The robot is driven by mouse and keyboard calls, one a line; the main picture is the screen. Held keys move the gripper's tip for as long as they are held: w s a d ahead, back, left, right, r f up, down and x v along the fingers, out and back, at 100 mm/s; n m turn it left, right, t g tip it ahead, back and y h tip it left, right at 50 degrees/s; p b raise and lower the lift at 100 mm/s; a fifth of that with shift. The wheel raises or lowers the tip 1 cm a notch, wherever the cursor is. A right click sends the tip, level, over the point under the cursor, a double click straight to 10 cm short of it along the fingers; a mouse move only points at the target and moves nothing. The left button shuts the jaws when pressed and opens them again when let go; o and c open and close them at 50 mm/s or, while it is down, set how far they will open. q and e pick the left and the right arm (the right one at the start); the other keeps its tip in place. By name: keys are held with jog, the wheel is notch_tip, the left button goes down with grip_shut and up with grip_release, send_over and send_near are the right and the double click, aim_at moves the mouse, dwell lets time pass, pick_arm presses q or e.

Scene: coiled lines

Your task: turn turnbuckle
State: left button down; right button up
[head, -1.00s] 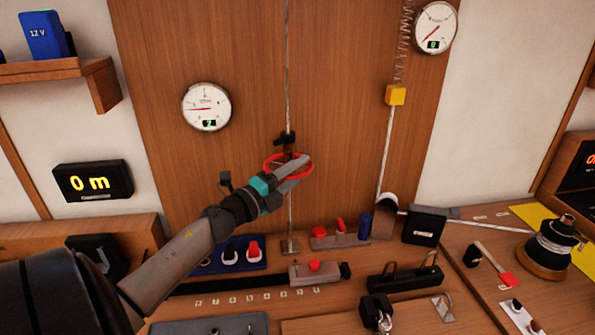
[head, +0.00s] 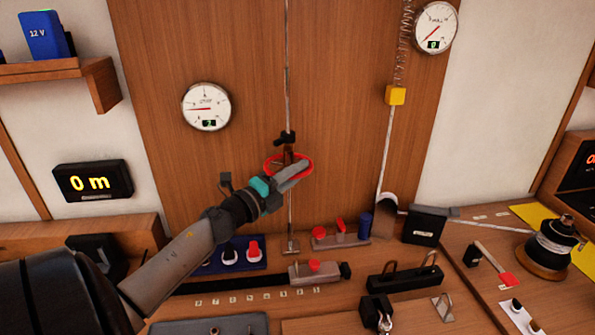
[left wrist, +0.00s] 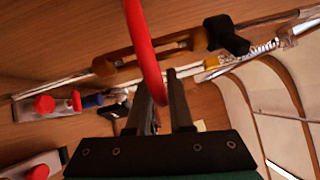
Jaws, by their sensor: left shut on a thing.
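The turnbuckle hangs in line with a vertical wire in front of the wood panel, with a bronze body (head: 288,153) and a black piece (head: 286,138) above it. Its red ring (head: 271,160) surrounds it. My left gripper (head: 303,169) is shut on the ring's near right side and hides part of it. In the left wrist view the red ring (left wrist: 141,38) runs down between the two fingers (left wrist: 160,98), with the bronze body (left wrist: 150,53) and black piece (left wrist: 228,37) behind. My right gripper is not in view.
A round gauge (head: 206,107) is left of the wire; another gauge (head: 436,27) and a yellow block (head: 396,95) on a spring line are at right. The bench below holds red-knobbed blocks (head: 316,272). The panel around the ring is clear.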

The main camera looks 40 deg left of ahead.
pick_arm(q)
jog(key=n+y+p, duration=0.1)
jog(key=y, duration=0.2)
jog(key=w+n+g+y+p, duration=0.1)
jog(key=n+y, duration=0.1)
jog(key=y, duration=0.1)
jog(key=n+y+p, duration=0.2)
jog(key=shift+w+r+g+y, duration=0.35)
jog(key=shift+w+g+y, duration=0.05)
jog(key=n+y, duration=0.1)
jog(key=n+g+y+b, duration=0.1)
jog(key=shift+w+f+y, duration=0.15)
jog(key=shift+w+y, duration=0.15)
jog(key=a+n+g+y+b, duration=0.1)
jog(key=n+g+y+b, duration=0.1)
jog(key=g+b, duration=0.3)
jog(key=w+a+n+g+y+b, duration=0.1)
jog(key=n+g+y+b, duration=0.2)
jog(key=n+g+b, duration=0.2)
jog(key=w+n+g+y+b, duration=0.1)
jog(key=n+g+y+b, duration=0.2)
jog(key=g+b, duration=0.2)
jog(key=shift+a+n+g+b, duration=0.4)
jog(key=shift+b, duration=0.1)
jog(key=shift+r, duration=0.2)
